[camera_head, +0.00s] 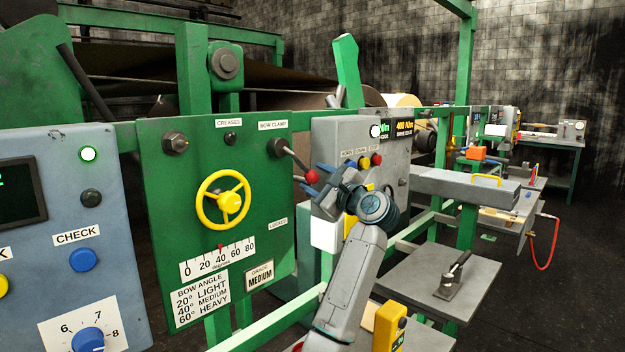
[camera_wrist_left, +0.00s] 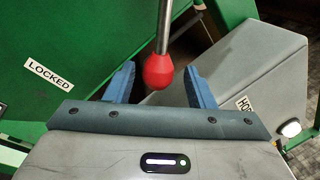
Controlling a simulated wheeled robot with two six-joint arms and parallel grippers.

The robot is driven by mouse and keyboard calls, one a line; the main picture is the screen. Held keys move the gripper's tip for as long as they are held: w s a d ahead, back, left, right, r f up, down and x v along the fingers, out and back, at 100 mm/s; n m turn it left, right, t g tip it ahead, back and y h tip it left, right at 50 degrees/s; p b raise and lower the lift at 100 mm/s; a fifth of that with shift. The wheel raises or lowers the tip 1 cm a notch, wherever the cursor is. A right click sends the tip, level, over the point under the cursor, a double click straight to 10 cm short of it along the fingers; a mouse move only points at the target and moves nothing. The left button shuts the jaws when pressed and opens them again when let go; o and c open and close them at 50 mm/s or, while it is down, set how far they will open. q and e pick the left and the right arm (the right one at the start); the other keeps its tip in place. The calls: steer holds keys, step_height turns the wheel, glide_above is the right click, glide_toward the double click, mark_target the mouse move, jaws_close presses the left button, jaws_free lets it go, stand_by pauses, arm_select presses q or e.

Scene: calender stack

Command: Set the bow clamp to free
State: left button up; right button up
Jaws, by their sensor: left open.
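The bow clamp lever is a metal rod with a red knob (camera_head: 312,177) on the green panel, under a "BOW CLAMP" label (camera_head: 273,125). It runs from its dark pivot (camera_head: 278,147) down to the right. A "LOCKED" label (camera_head: 278,225) is lower on the panel. My left gripper (camera_head: 317,180) is at the knob, open. In the left wrist view, the red knob (camera_wrist_left: 159,71) shows between the two blue fingers of my gripper (camera_wrist_left: 160,88), with a visible gap on each side. My right gripper is not in view.
A grey control box (camera_head: 350,140) with coloured buttons stands close behind my left gripper. A yellow handwheel (camera_head: 223,200) and an angle scale (camera_head: 218,259) are left of the lever. A grey shelf (camera_head: 420,282) sits lower right.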

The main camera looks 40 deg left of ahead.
arm_select(q)
steer(key=v, duration=0.4)
steer(key=shift+d+f+b, duration=0.15)
steer(key=shift+d+b, duration=0.15)
steer(key=shift+b, duration=0.1)
steer(key=shift+s+d, duration=0.15)
steer(key=shift+d, duration=0.35)
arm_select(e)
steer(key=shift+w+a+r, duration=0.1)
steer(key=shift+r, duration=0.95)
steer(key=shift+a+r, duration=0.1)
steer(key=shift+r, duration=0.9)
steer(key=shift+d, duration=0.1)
